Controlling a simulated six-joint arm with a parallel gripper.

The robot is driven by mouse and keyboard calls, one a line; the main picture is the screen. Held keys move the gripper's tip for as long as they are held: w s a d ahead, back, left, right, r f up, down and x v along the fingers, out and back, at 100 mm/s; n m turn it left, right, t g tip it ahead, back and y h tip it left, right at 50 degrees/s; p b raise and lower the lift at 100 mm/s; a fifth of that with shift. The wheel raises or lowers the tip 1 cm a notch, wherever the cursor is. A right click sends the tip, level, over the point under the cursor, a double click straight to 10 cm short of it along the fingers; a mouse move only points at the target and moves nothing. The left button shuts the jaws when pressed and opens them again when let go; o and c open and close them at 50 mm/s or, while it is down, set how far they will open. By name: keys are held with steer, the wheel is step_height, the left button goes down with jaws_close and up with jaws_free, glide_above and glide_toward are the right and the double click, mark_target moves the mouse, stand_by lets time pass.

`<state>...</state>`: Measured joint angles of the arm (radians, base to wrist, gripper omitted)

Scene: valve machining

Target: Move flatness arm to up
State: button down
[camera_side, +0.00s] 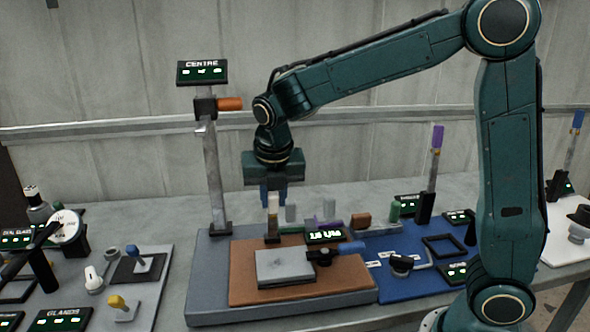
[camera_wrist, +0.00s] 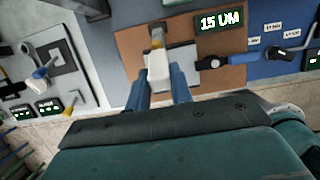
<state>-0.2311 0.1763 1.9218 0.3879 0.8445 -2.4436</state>
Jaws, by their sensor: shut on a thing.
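An upright flatness arm, as I take it, has a pale handle (camera_side: 273,203) and stands at the back of a brown mat (camera_side: 240,283). My gripper (camera_side: 274,196) points down from above with its blue fingers shut on this handle. In the wrist view the handle (camera_wrist: 158,70) lies between the blue fingers (camera_wrist: 158,90), with a yellowish-brown part (camera_wrist: 157,36) beyond it. A small display (camera_side: 325,236) stands beside it; in the wrist view the display (camera_wrist: 219,20) reads 15 UM. The arm's pivot is not clear.
A grey square block (camera_side: 285,266) sits on the mat, with a black knob and blue handle (camera_side: 351,247) at its right. A tall post (camera_side: 212,180) signed CENTRE stands left of my gripper. A blue board (camera_side: 420,275) with fixtures lies right, a grey board (camera_side: 150,300) left.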

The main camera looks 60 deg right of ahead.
steer(key=shift+w+d+r, duration=0.1)
steer(key=shift+w+r, duration=0.1)
steer(key=shift+w+d+r, duration=0.3)
steer(key=shift+w+d, duration=0.4)
steer(key=shift+w+d+r, duration=0.25)
steer(key=shift+w+d, duration=0.4)
steer(key=shift+d, duration=0.05)
steer(key=shift+w+d, duration=0.1)
steer(key=shift+w, duration=0.05)
steer(key=shift+w+d, duration=0.4)
steer(key=shift+d, duration=0.05)
steer(key=c, duration=1.2)
jaws_free()
steer(key=shift+o, duration=0.2)
steer(key=v, duration=0.7)
